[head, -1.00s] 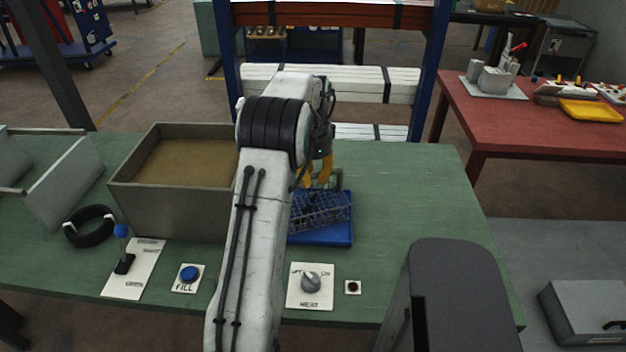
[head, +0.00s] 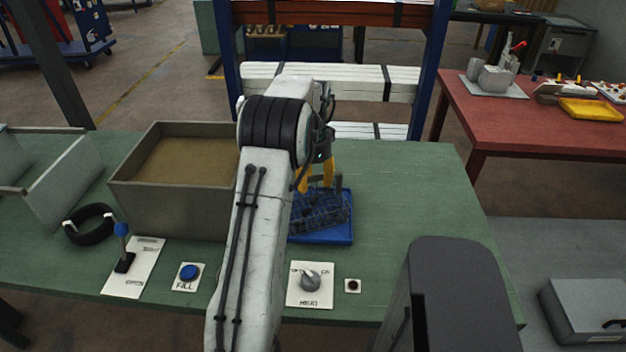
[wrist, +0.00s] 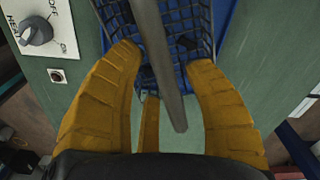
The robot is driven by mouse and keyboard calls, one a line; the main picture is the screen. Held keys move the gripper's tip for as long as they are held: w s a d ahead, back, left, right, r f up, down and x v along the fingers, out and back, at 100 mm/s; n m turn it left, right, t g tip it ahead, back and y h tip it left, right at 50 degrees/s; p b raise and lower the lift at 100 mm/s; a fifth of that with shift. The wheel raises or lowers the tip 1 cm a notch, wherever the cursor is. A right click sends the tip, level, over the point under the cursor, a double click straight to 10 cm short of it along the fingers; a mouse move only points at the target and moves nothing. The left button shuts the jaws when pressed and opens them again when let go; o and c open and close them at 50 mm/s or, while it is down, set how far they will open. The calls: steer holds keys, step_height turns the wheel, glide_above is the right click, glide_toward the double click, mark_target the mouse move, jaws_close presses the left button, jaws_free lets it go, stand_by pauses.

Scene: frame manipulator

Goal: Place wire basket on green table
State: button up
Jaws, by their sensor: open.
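The wire basket (head: 322,218) is a dark mesh basket on a blue tray (head: 333,240) on the green table (head: 400,210). My arm partly hides it in the head view. My gripper (head: 317,188) has yellow fingers, is open, and is at the basket's far side. In the wrist view the basket's mesh (wrist: 196,50) fills the upper middle. A grey bar, which looks like the basket's handle (wrist: 160,70), runs between the spread fingers of my gripper (wrist: 170,62). I cannot tell whether any finger touches it.
A grey bin (head: 165,205) with a brown content stands left of my arm. A lever (head: 123,248), a blue FILL button (head: 189,272) and a HEAT knob (head: 310,281) sit along the front edge. The table's right part is clear. A red table (head: 540,120) stands beyond.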

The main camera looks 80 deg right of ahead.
step_height(320, 180, up, 12)
steer(key=p, duration=0.1)
steer(key=w+a+r+n+h, duration=0.1)
steer(key=w+a+r+n, duration=0.2)
steer(key=w, duration=0.5)
steer(key=w+a+r+n, duration=0.2)
steer(key=w+a+n, duration=0.15)
steer(key=w, duration=0.35)
steer(key=w+a+r+n+t, duration=0.1)
steer(key=w+a+r+n, duration=0.1)
steer(key=w+a+n, duration=0.8)
steer(key=w+a+n+t, duration=0.1)
steer(key=a+n, duration=0.1)
steer(key=a, duration=0.8)
steer(key=w+a+n, duration=0.2)
steer(key=a, duration=0.8)
steer(key=s+a+f+n, duration=0.2)
steer(key=a+n, duration=0.1)
steer(key=a, duration=0.1)
steer(key=s+a+f+n+t, duration=0.1)
steer(key=s+a+f+n, duration=0.1)
steer(key=s+a+n, duration=0.1)
steer(key=s+a+f+n+t+y, duration=0.1)
steer(key=s+a+f+n, duration=0.1)
steer(key=a+n, duration=0.2)
steer(key=a, duration=0.3)
steer(key=shift+s+f, duration=0.2)
steer(key=shift+s, duration=0.2)
